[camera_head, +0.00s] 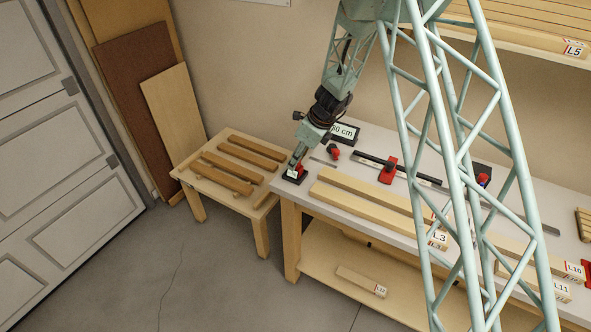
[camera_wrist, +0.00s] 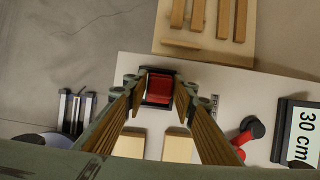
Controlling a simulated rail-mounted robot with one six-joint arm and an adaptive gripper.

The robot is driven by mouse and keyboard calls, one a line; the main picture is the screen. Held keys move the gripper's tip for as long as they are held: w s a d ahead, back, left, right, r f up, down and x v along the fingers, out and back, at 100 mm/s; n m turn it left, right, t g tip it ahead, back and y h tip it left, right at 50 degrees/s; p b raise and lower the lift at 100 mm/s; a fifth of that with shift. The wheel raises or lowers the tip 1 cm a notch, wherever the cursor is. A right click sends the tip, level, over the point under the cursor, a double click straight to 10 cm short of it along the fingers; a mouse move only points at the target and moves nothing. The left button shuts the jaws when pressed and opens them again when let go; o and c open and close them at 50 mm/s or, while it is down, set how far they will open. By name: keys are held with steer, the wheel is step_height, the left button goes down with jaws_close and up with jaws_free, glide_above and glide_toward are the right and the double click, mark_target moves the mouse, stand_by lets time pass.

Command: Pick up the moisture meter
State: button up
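A small red block-like object in a dark holder or base, which I take to be the moisture meter (camera_wrist: 159,88), is at the left end of the white workbench. It also shows in the head view (camera_head: 301,171), partly hidden by my gripper. My gripper (camera_head: 295,166) points down over it. In the wrist view my gripper (camera_wrist: 161,92) has its two fingers apart, one on each side of the red object. I see no clear contact, and the height of the fingertips over it is hard to judge.
A "30 cm" sign (camera_wrist: 301,135) and a red-and-black tool (camera_wrist: 246,132) are close by on the bench. Long timber pieces (camera_head: 364,199) lie along the bench front. A low wooden table (camera_head: 188,176) with several sticks adjoins the bench's left end. A red clamp-like item (camera_head: 388,172) is further right.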

steer(key=c, duration=0.4)
steer(key=shift+r, duration=0.1)
steer(key=shift+r, duration=1.6)
steer(key=shift+s+d+r, duration=0.1)
steer(key=shift+s+d, duration=0.05)
steer(key=s+d+b, duration=0.1)
steer(key=s+d, duration=0.2)
steer(key=s+d+r+b, duration=0.1)
steer(key=s+d, duration=0.3)
steer(key=s+d+b, duration=0.1)
steer(key=s+d, duration=0.2)
steer(key=s, duration=0.1)
steer(key=shift+s+d+r, duration=0.2)
steer(key=shift+s+d, duration=0.05)
steer(key=shift+d, duration=0.05)
